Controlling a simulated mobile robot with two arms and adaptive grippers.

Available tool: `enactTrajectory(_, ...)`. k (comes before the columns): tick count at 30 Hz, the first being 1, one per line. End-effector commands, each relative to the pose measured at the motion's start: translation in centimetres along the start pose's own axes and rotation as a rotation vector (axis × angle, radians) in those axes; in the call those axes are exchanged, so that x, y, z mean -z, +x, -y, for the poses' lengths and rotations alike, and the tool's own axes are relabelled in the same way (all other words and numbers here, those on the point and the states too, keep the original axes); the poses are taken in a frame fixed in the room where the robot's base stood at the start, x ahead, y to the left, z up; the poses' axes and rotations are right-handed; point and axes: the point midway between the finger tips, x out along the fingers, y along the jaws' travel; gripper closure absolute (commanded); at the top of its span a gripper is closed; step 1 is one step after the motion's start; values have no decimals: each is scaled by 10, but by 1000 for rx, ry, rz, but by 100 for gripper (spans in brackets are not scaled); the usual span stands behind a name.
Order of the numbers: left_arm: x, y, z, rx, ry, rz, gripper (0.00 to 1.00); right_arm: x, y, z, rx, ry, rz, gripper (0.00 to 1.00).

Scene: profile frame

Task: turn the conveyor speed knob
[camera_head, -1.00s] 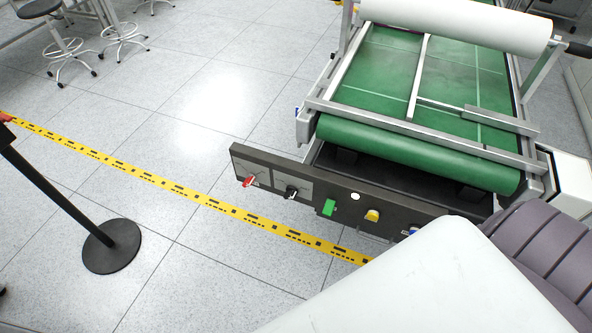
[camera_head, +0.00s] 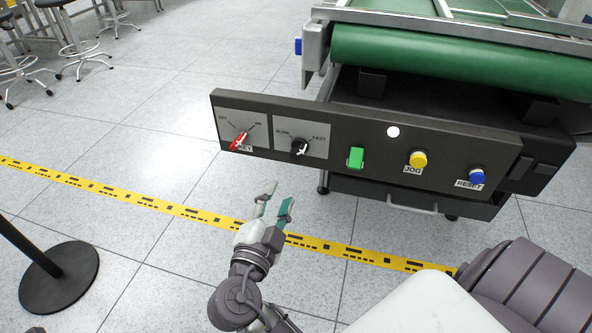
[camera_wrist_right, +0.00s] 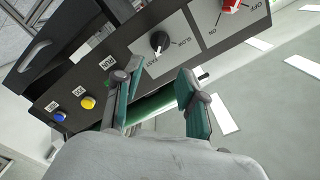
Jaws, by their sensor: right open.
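The speed knob (camera_head: 299,147) is a black rotary knob with a white pointer on a grey plate marked SLOW and FAST. It sits on the dark control panel (camera_head: 455,143) of the conveyor. My right gripper (camera_head: 277,203) is open and empty, below and in front of the panel, a little left of the knob and apart from it. In the right wrist view the knob (camera_wrist_right: 159,41) lies beyond the gap between the open fingertips (camera_wrist_right: 155,90). My left gripper is not in view.
A green button (camera_head: 355,157), yellow JOG button (camera_head: 418,159) and blue RESET button (camera_head: 477,176) are to the right. Yellow tape (camera_head: 190,212) crosses behind the gripper, with a black post base (camera_head: 62,283) at left.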

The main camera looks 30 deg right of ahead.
Motion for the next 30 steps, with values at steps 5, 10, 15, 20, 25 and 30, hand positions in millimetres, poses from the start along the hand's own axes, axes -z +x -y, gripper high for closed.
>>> enactTrajectory(5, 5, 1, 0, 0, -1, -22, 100, 3, 22, 2, 1, 7, -8, 59)
enactTrajectory(10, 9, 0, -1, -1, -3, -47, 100, 3, 58, 2, 2, 6, -8, 59)
enactTrajectory(15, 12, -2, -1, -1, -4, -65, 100, 2, 94, 1, 3, 3, -6, 59)
enactTrajectory(20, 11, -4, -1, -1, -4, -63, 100, 2, 119, 1, 3, 2, -5, 59)
enactTrajectory(25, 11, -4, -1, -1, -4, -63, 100, 2, 133, 1, 2, 2, -3, 59)
enactTrajectory(30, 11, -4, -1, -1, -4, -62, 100, 2, 136, 1, 1, 3, -1, 59)
